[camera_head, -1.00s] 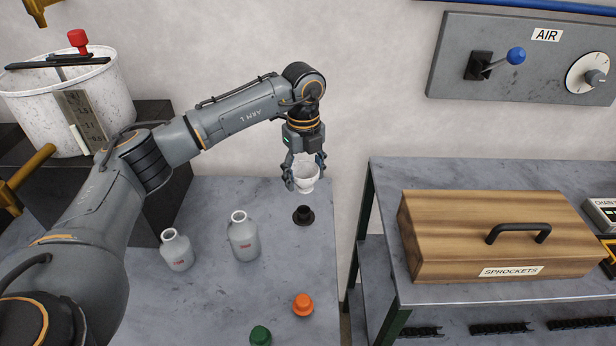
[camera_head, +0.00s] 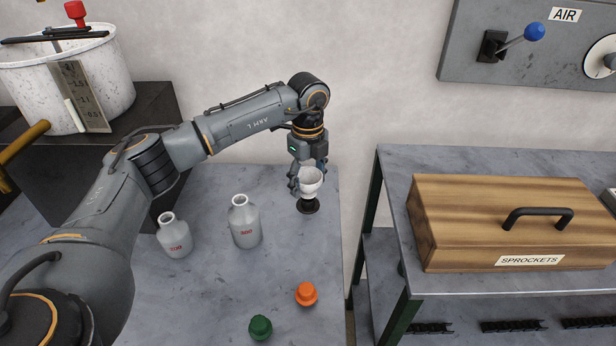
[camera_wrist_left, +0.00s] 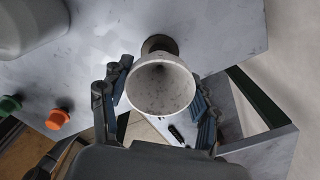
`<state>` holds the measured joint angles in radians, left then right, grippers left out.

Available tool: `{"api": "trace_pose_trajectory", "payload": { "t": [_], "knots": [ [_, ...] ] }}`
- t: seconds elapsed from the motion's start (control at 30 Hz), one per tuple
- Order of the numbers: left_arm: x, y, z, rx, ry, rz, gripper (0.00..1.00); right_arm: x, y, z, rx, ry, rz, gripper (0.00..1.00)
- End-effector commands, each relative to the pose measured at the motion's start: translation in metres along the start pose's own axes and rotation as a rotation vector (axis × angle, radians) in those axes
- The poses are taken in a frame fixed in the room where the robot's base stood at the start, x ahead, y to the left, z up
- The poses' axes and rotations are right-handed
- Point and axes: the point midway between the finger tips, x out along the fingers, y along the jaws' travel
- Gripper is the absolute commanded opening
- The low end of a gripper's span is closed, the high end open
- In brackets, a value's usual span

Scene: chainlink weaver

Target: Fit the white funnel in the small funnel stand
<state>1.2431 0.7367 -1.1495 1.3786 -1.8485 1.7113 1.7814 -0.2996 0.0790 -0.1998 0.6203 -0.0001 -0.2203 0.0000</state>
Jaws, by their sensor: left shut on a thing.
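The white funnel (camera_head: 311,187) is in my left gripper (camera_head: 308,178), wide mouth up and roughly upright. In the left wrist view the funnel (camera_wrist_left: 161,88) sits between the two fingers (camera_wrist_left: 158,95). The small black funnel stand (camera_head: 308,207) is on the grey table, directly below the funnel in the head view. In the left wrist view part of the stand (camera_wrist_left: 159,45) shows past the funnel's rim. The funnel's spout is hidden, and I cannot tell whether it touches or enters the stand. My right gripper is not in view.
Two grey bottles (camera_head: 245,222) (camera_head: 174,236) stand left of the stand. An orange stopper (camera_head: 306,294) and a green stopper (camera_head: 260,328) are nearer the front. A wooden sprockets box (camera_head: 490,225) is on the bench to the right, across a gap.

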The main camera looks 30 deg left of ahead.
Motion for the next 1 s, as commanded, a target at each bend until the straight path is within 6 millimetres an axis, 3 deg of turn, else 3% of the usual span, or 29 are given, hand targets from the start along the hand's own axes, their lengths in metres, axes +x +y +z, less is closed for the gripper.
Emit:
{"api": "trace_pose_trajectory", "payload": {
  "t": [0.07,0.43,0.47,0.57,1.0],
  "knots": [
    [0.0091,0.0000,0.0003,0.000,0.000,-0.001,0.31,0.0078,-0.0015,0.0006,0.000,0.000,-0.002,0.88],
    [0.0114,-0.0004,0.0001,0.000,0.000,-0.002,0.31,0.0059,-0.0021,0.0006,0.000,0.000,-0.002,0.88],
    [0.0114,-0.0004,0.0001,0.000,0.000,-0.001,0.68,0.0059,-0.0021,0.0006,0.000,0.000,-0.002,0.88],
    [0.0114,-0.0004,0.0000,0.000,0.000,-0.001,0.88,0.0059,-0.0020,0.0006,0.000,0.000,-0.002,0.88],
    [0.0052,-0.0007,0.0001,0.000,0.000,-0.002,0.88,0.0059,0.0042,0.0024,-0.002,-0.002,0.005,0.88]
  ]
}}
